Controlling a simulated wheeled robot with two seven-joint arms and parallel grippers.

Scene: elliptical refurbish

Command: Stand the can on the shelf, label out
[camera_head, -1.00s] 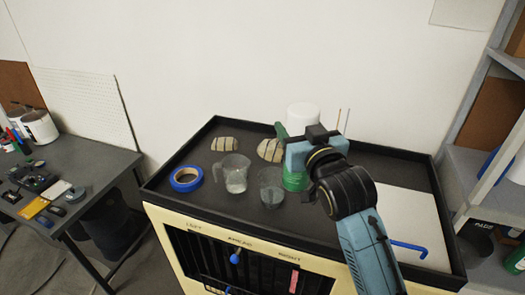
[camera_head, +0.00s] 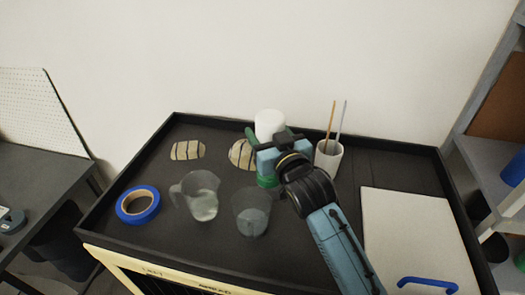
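My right gripper (camera_head: 277,143) reaches in from the lower right over the back middle of the black tray-topped cart (camera_head: 325,262). Directly behind and below it is a green object (camera_head: 266,181), mostly hidden by the gripper, which may be the can. A white cylinder (camera_head: 270,122) shows just above the gripper; I cannot tell whether it belongs to the green object. No label can be made out. The gripper hides its own fingertips, so I cannot tell whether it is open or shut on something. My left gripper is out of view. A grey shelf unit (camera_head: 488,160) stands at the right edge.
On the tray are a blue tape roll (camera_head: 124,214), a clear jug (camera_head: 200,205), a clear cup (camera_head: 239,220), two striped stone-like lumps (camera_head: 187,150), a white cup with sticks (camera_head: 328,163) and a white board (camera_head: 414,228) with a blue handle. A dark table (camera_head: 45,150) stands left.

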